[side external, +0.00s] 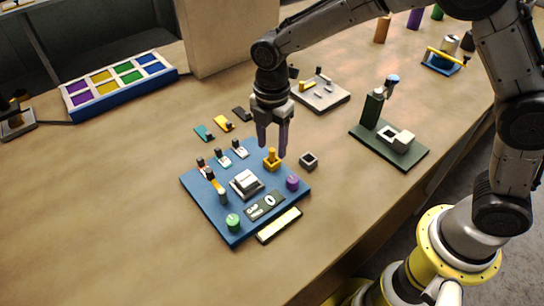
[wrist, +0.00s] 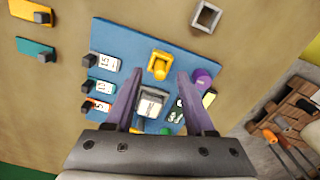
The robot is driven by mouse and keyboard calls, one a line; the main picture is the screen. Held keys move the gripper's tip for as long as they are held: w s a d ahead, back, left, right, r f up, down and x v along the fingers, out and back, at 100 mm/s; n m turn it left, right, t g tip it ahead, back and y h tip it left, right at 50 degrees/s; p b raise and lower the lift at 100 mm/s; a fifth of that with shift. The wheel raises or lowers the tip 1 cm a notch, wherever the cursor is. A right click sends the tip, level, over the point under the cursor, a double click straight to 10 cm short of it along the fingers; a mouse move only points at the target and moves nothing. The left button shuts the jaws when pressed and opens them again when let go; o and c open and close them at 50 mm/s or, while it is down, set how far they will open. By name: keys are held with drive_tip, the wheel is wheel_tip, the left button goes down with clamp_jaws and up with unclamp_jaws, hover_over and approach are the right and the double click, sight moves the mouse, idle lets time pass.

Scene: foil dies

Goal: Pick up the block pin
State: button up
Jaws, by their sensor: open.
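A blue board (side external: 235,225) lies on the table and carries several small pieces. A yellow piece with an upright knob (side external: 272,161) stands near its back right corner; the wrist view also shows it (wrist: 159,66), just beyond my fingertips. I cannot tell for sure which piece is the block pin. My gripper (side external: 273,150) points down above the yellow piece, open, with nothing between its purple fingers. In the wrist view, my gripper (wrist: 159,76) frames a grey-and-white device (wrist: 150,103) in the board's middle. In the side view the fingers overlap the area behind the yellow piece.
A purple knob (side external: 292,183) and green knob (side external: 233,222) stand on the board. A hollow grey square (side external: 309,160) lies right of it. A green-based press (side external: 388,143), grey plate (side external: 322,93) and colour tray (side external: 120,86) stand farther off. The table's left front is clear.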

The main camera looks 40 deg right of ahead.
sight(272, 158)
drive_tip(key=shift+f, duration=1.2)
clamp_jaws()
